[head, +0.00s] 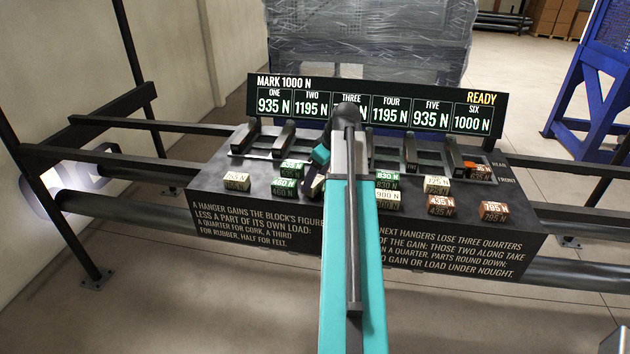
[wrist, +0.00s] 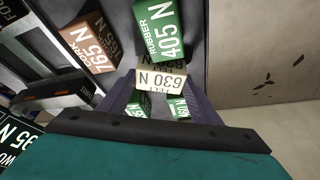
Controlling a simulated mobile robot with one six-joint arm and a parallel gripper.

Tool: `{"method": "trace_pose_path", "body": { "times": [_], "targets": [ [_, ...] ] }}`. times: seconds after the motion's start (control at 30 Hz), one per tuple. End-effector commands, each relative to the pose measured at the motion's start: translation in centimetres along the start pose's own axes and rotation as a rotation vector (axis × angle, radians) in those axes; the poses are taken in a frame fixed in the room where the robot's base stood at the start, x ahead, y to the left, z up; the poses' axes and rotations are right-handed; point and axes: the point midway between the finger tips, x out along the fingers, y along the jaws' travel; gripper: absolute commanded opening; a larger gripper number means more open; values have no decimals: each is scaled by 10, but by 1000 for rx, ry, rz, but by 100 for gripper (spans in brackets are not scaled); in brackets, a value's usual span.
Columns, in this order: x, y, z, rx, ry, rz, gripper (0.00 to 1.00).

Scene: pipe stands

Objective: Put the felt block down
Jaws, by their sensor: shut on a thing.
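My gripper (wrist: 162,92) is shut on a cream block marked "630 N" and "FELT" (wrist: 162,78), seen between the two dark fingers in the wrist view. In the head view my gripper (head: 316,178) is over the left middle of the dark bench (head: 300,228), and my arm hides much of it. Whether the block touches the bench cannot be told. The board (head: 375,104) reads "MARK 1000 N" and "READY"; ONE and FIVE show 935 N, TWO and FOUR 1195 N, SIX 1000 N. THREE's figure is mostly hidden.
Near the held block in the wrist view are a green rubber block "405 N" (wrist: 160,32) and an orange cork block "765 N" (wrist: 88,42). Several more blocks stand on the bench, including a cream one (head: 236,181) at left and orange ones (head: 494,211) at right.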

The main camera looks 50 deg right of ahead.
Motion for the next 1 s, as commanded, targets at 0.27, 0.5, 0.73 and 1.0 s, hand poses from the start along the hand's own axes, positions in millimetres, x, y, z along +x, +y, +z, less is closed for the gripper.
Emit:
{"method": "trace_pose_path", "body": {
  "times": [0.27,0.5,0.73,1.0],
  "targets": [
    [-22,1,-10,-1,1,2,33],
    [-50,2,-22,0,1,2,33],
    [-74,1,-31,0,0,1,33],
    [-86,0,-36,2,-1,0,33]
  ]
}}
